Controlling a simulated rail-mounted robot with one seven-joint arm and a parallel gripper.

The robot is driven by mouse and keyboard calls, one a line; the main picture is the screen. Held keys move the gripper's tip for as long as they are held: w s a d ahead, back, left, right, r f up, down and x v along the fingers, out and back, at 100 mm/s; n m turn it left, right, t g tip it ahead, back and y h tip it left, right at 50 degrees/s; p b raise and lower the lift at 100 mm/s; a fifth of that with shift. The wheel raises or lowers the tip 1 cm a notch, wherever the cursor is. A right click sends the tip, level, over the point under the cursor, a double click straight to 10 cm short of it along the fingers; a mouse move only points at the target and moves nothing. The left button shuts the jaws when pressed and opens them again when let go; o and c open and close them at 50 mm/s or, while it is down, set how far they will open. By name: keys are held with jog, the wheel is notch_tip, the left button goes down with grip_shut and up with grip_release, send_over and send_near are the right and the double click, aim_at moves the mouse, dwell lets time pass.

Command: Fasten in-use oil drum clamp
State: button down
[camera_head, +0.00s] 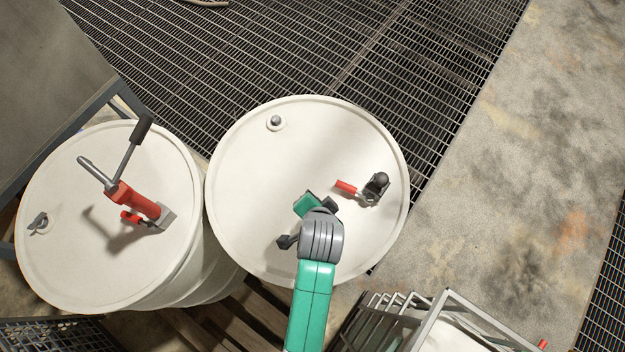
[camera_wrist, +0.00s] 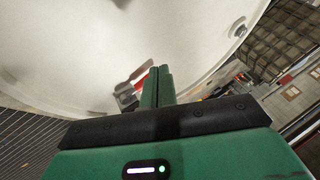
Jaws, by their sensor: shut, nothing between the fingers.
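Two white drums stand side by side. The right drum (camera_head: 265,175) has a toggle clamp with a red handle (camera_head: 345,187) and a dark knob and base (camera_head: 376,186) on its lid. The handle lies low and points left. The left drum (camera_head: 65,255) carries a red pump (camera_head: 137,200) with a long lever; a small red handle (camera_head: 131,217) sits beside it. My gripper (camera_head: 306,205) is above the right drum's lid, left of and below the clamp. In the wrist view its green fingers (camera_wrist: 157,75) are shut and empty. Red and dark clamp parts (camera_wrist: 128,92) show beside them, partly hidden.
A bung (camera_head: 275,122) sits on the right drum's far edge. A metal rack (camera_head: 430,315) stands at lower right. Floor grating (camera_head: 300,55) lies behind; bare concrete (camera_head: 510,190) is to the right.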

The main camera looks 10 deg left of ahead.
jog(key=shift+s+a+r, duration=0.25)
jog(key=shift+a+r, duration=0.05)
jog(key=shift+r, duration=0.3)
jog(key=shift+s+a+r, duration=0.2)
jog(key=shift+a+r, duration=0.1)
jog(key=shift+r, duration=0.3)
jog(key=w+d+r+n+t, duration=0.1)
jog(key=w+r+t, duration=0.2)
jog(key=r, duration=0.8)
jog(key=w+d+r+n+t, duration=0.1)
jog(key=w+r+t, duration=0.25)
jog(key=r, duration=0.75)
jog(key=w+d+r+n+t, duration=0.1)
jog(key=w+r+t, duration=0.25)
jog(key=r, duration=0.75)
jog(key=s+r+n+t, duration=0.1)
jog(key=s+r+t, duration=0.1)
jog(key=r, duration=0.7)
jog(key=s+d+r+n+t+h, duration=0.1)
jog(key=s+r+t, duration=0.2)
jog(key=r, duration=0.7)
jog(key=s+d+r+n+t, duration=0.1)
jog(key=s+r+t, duration=0.2)
jog(key=r, duration=0.6)
jog(key=shift+s+d+r+h, duration=0.2)
jog(key=shift+s+h, duration=0.1)
jog(key=shift+s, duration=0.95)
